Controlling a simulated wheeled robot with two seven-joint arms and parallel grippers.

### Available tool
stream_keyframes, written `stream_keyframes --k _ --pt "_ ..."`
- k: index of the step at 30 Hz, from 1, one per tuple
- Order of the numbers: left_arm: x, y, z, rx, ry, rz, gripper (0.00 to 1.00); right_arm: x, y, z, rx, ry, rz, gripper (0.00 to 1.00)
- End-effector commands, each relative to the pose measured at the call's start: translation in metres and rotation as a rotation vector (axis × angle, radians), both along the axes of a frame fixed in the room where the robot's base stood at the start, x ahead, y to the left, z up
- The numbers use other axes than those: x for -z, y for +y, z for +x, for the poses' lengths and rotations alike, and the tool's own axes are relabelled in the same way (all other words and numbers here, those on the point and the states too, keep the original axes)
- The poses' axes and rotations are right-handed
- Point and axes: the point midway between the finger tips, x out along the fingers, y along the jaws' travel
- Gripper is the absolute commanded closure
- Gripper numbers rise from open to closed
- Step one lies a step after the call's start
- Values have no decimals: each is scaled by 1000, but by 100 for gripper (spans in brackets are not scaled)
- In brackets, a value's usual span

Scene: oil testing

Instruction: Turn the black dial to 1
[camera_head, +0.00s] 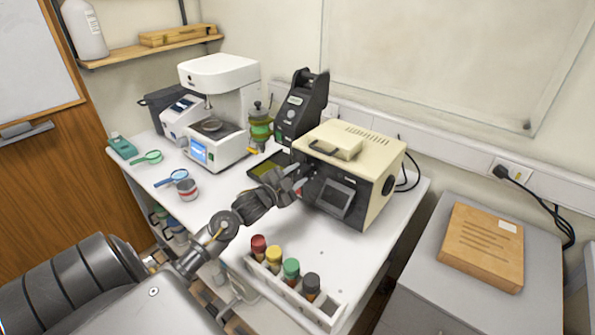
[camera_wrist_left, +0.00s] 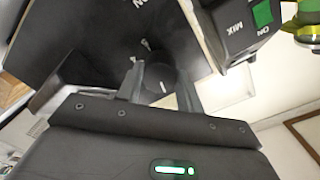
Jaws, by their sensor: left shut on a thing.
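The beige machine (camera_head: 378,160) with a dark front panel stands on the white table. My left gripper (camera_head: 298,183) reaches to the left part of its front. In the left wrist view, the black dial (camera_wrist_left: 160,76) sits between the two fingers of the left gripper (camera_wrist_left: 163,93), which is shut on it. A small white mark shows on the dial. In the head view the gripper covers the dial. I cannot read which number the dial points to. My right gripper is not in view.
A white rack (camera_head: 327,312) with several colored-capped bottles stands at the table's front. A black device (camera_head: 301,108) and a green jar (camera_head: 260,130) stand left of the machine. A white instrument (camera_head: 222,85) is farther left. A wooden box (camera_head: 482,247) lies on the grey cabinet.

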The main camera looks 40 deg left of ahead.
Motion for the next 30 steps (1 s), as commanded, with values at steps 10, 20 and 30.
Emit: stream_keyframes --k 10,20,30 --pt "-1 0 0 -1 -4 -198 86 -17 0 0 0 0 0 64" --pt "0 0 0 0 -5 -263 86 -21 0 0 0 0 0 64" --pt "0 0 0 0 -5 -266 86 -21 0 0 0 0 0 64"
